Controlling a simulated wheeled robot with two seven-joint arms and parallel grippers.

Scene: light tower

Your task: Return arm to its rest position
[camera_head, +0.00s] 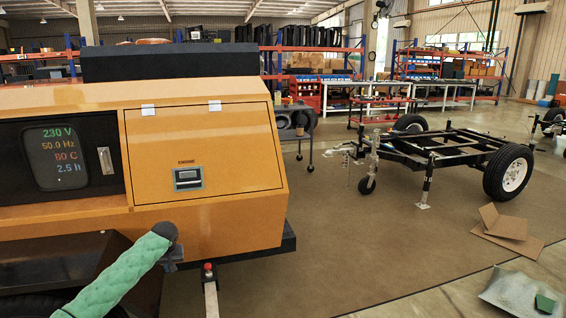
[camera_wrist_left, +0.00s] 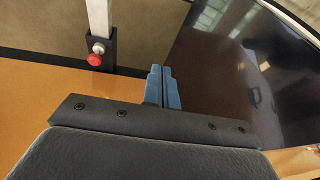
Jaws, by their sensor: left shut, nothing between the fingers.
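My left arm, in a green sleeve (camera_head: 112,280), comes in from the lower left of the head view, in front of the orange light tower cabinet (camera_head: 225,228). My left gripper (camera_head: 170,266) hangs below its dark wrist, partly hidden. In the left wrist view its blue fingers (camera_wrist_left: 162,88) are together with nothing between them. A red button (camera_head: 208,266) tops a pale post at the cabinet's lower corner. It also shows in the left wrist view (camera_wrist_left: 94,60), to the left of the fingers and apart from them. My right gripper is not in view.
The cabinet has a lit display (camera_head: 57,158) and a closed engine door (camera_head: 200,150) with a latch (camera_head: 188,179). A wheeled trailer frame (camera_head: 440,150) stands to the right. Cardboard pieces (camera_head: 505,222) lie on the floor. The brown floor mat (camera_head: 370,240) between is clear.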

